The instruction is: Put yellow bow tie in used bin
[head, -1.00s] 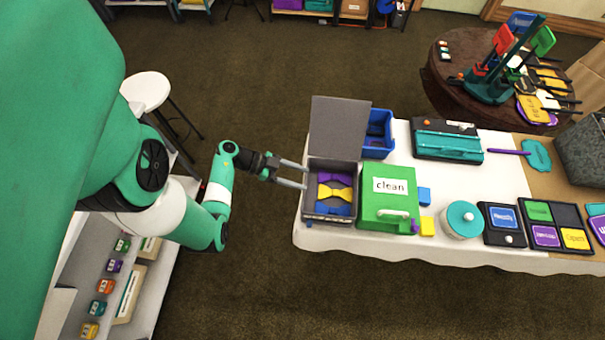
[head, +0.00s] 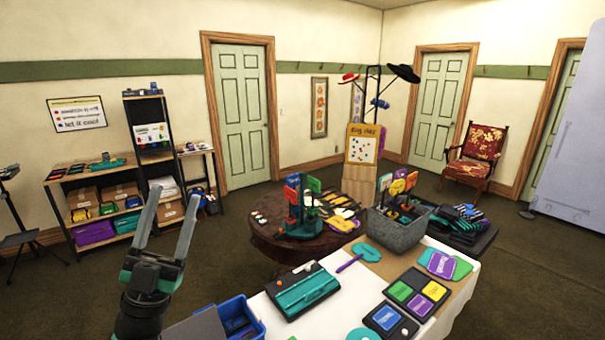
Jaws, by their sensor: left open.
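My left gripper (head: 172,200) points up in the lower left of the head view. Its two grey fingers are spread apart and nothing shows between them. The yellow bow tie is out of view now. A grey lid edge (head: 196,328) shows at the bottom of the picture, right of my left gripper; the inside of its box is cut off. A blue bin (head: 262,329) stands beside the lid on the table's left end. No bin labelled "used" can be made out. My right gripper is not in view.
The white-clothed table (head: 345,286) holds a teal case (head: 303,290), a black-framed tray (head: 418,294) and a grey basket (head: 397,232). A round brown table (head: 275,232) with a paddle stand is behind. Shelves (head: 105,200) line the left wall. Open floor lies between.

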